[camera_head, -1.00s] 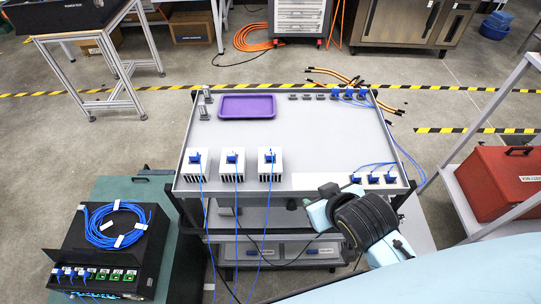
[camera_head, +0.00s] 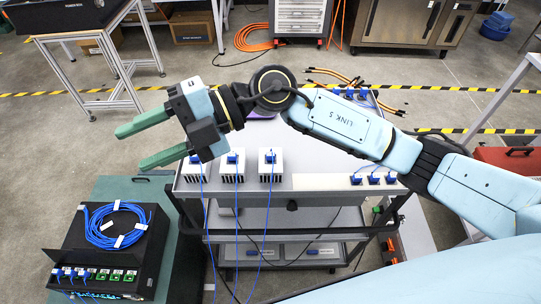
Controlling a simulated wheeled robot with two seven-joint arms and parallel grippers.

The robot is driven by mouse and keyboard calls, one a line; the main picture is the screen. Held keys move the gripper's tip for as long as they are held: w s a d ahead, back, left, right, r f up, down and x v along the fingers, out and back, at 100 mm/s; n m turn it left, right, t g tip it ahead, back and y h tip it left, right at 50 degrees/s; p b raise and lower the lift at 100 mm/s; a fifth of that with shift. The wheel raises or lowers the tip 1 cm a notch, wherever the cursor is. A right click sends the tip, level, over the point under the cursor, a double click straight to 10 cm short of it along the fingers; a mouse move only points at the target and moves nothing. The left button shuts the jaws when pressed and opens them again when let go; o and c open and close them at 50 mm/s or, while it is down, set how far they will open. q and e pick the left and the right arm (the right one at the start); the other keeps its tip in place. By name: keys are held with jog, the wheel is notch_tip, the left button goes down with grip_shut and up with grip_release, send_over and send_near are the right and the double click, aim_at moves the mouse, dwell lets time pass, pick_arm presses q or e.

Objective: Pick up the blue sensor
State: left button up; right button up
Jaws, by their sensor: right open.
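Several blue sensors with blue cables show on the table. Three sit on white finned blocks at the front left: the left one (camera_head: 195,159), the middle one (camera_head: 232,157) and the right one (camera_head: 270,156). Another group (camera_head: 373,179) stands at the front right edge, and more (camera_head: 362,95) are at the back right. I cannot tell which one is meant. My right gripper (camera_head: 133,148) has two green fingers spread apart and empty. It hangs in the air left of the finned blocks, pointing left. My left gripper is out of view.
My right arm spans the grey table (camera_head: 310,172) and hides most of the purple tray (camera_head: 262,115). A black box (camera_head: 105,258) with coiled blue cable (camera_head: 115,225) stands at the lower left. Red case (camera_head: 510,158) is at the right. Blue cables hang over the table's front.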

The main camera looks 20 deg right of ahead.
jog(key=w+d+f+h, duration=0.3)
jog(key=d+f+h, duration=0.3)
jog(key=f+h, duration=0.1)
jog(key=m+t+h, duration=0.2)
jog(key=t+h, duration=0.1)
jog(key=h, duration=0.6)
send_over(270, 153)
jog(key=f, duration=0.7)
jog(key=shift+d+f, duration=0.35)
jog(key=shift+f, duration=0.05)
jog(key=shift+a+f, duration=0.15)
jog(key=shift+f, duration=1.5)
jog(key=shift+a+f, duration=0.1)
jog(key=shift+f, duration=1.5)
jog(key=c, duration=0.9)
